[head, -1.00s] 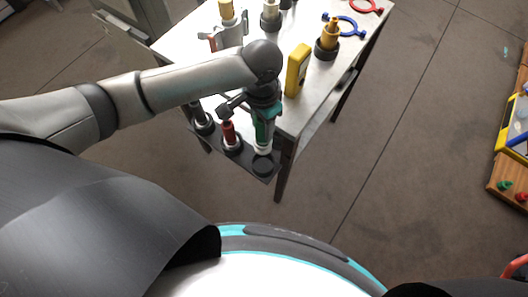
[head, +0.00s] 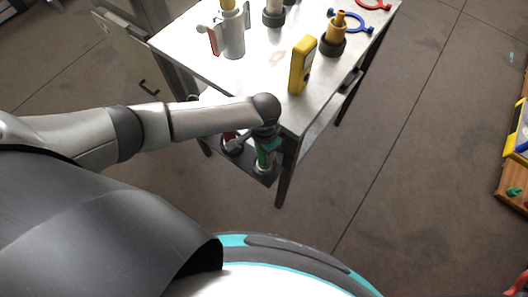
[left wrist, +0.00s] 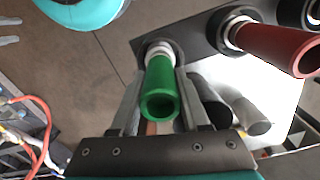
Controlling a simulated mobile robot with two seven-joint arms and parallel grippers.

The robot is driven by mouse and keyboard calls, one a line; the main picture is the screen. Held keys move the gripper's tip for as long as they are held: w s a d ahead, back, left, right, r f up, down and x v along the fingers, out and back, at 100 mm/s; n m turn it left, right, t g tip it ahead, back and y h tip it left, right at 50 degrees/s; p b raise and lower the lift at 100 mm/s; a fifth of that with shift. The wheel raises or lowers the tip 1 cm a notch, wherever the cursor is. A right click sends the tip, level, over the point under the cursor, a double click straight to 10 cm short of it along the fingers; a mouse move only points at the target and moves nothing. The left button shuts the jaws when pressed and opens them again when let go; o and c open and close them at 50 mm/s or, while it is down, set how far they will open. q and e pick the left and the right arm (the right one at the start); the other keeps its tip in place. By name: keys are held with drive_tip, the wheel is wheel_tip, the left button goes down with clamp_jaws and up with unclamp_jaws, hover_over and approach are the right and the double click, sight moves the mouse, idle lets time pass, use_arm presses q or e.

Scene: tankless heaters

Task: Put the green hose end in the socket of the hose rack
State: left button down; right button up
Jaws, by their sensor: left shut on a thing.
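The green hose end (head: 264,159) stands roughly upright at the front corner socket of the dark hose rack (head: 243,172). In the left wrist view the green hose end (left wrist: 160,88) shows its open top, and its white collar (left wrist: 159,49) sits within the dark socket ring (left wrist: 149,43). How deep it sits is hidden. My left gripper (head: 265,143) is shut on the green hose end, with a finger on each side. The red hose end (left wrist: 275,45) stands in the neighbouring socket of the rack. My right gripper is not in view.
The rack hangs at the near edge of a light table (head: 265,75). A yellow meter (head: 302,64), a yellow-topped fitting (head: 334,38) and a grey canister (head: 231,38) stand on it. Open floor (head: 420,140) lies to the right.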

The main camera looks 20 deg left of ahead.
use_arm(q)
drive_tip(key=shift+f, duration=0.15)
drive_tip(key=shift+c, duration=1.9)
unclamp_jaws()
wheel_tip(320, 180, up, 12)
drive_tip(key=p, duration=0.4)
drive_tip(key=shift+r, duration=0.25)
drive_tip(key=shift+d, duration=0.1)
